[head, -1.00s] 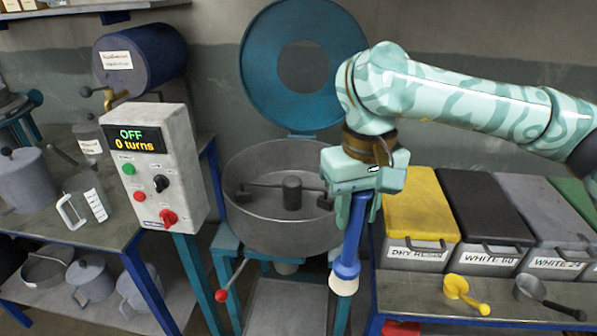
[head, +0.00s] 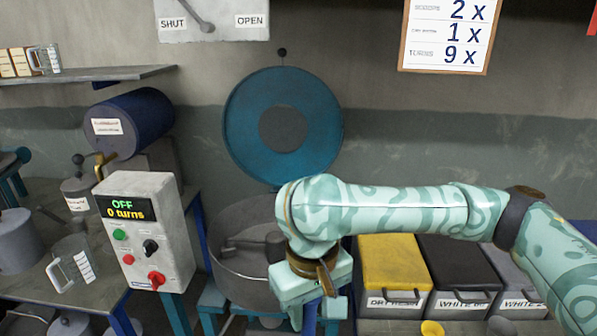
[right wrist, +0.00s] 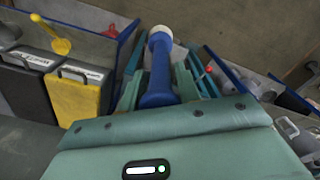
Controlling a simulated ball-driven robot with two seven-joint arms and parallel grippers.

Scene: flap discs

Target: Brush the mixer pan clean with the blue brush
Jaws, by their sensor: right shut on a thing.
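The mixer pan (head: 230,268) is a round grey metal pan with mixing arms inside. Its blue round lid (head: 240,125) stands raised behind it. My right gripper (head: 309,318) hangs at the pan's right front side and partly covers the pan in the head view. In the right wrist view my right gripper (right wrist: 158,98) is shut on the blue brush (right wrist: 157,70), which has a blue handle and a pale round end. In the head view the brush is mostly cut off by the bottom edge. My left gripper is not in view.
The control box (head: 150,235) left of the pan reads OFF and 0 turns. Yellow (head: 390,262), black (head: 452,262) and grey bins stand to the right. A measuring jug (head: 72,268) stands on the left table. A recipe board (head: 448,35) hangs on the wall.

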